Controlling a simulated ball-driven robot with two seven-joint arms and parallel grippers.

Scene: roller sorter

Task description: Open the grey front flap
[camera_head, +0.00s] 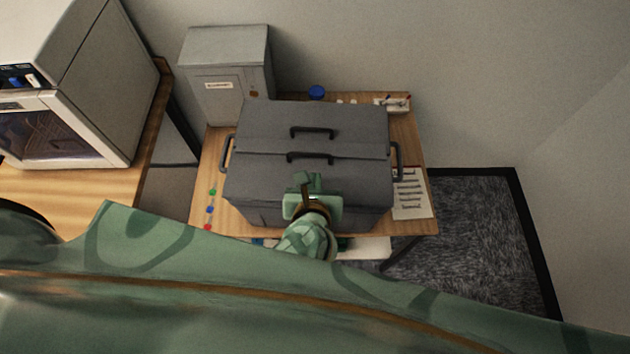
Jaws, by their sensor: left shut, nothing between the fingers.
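A dark grey box (260,128) stands on a wooden table, with two black handles along its top. The grey front flap (255,181) slopes down toward me below the seam, and its handle (297,157) lies near that seam. The flap looks closed. My left gripper (304,180) is shut and empty. It is over the middle of the flap, just below the flap's handle; I cannot tell if it touches. My green arm hides the lower middle of the box. My right gripper is not in view.
A grey cabinet (228,75) stands behind the box at left. A printed sheet (410,196) lies right of the box on the wooden table (213,165). A white machine (95,85) stands on another table at far left. Dark carpet (480,240) is free at right.

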